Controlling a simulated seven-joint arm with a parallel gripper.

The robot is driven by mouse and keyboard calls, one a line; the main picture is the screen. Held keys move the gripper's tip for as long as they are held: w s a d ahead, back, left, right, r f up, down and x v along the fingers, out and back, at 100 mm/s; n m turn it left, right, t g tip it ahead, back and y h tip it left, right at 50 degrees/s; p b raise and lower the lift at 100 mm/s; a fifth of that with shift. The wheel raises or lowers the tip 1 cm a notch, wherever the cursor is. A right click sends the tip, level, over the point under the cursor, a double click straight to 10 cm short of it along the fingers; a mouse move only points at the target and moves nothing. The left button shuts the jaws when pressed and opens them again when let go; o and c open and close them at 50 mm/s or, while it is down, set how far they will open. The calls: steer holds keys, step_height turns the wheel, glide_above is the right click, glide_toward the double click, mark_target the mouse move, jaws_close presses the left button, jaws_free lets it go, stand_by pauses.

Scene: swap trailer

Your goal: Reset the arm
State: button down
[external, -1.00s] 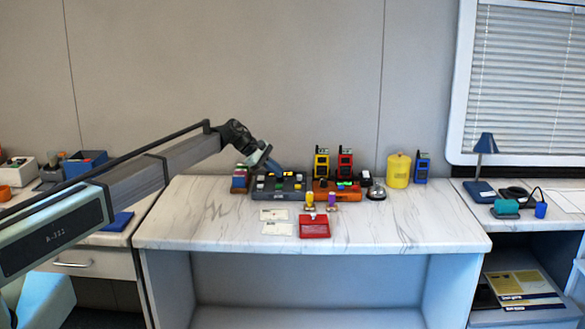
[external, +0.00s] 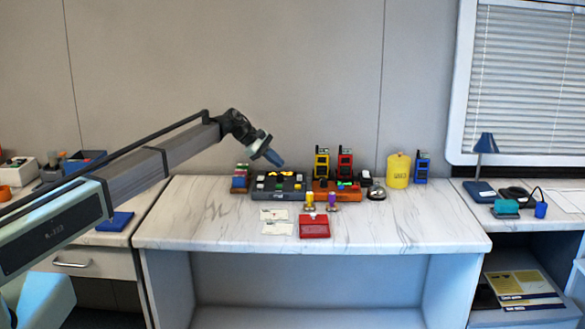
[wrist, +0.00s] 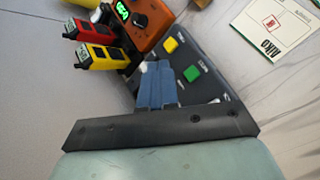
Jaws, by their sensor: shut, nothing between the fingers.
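My gripper (external: 276,160) is in the air above the dark control panel (external: 277,186) at the back of the marble-topped table. Its fingers are together with nothing between them. In the wrist view the blue fingers (wrist: 157,84) show in front of the panel (wrist: 205,72), which has a yellow button (wrist: 171,45) and a green button (wrist: 191,73). The fingers hide part of the panel, and whether they touch it cannot be told there. In the external view they look above it.
An orange device (external: 324,187) stands right of the panel, with yellow (external: 321,163) and red (external: 345,163) radios behind it. A yellow canister (external: 398,170) stands further right. White cards and a red box (external: 314,226) lie in front. The table's left and right front areas are clear.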

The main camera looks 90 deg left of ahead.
stand_by(0.3)
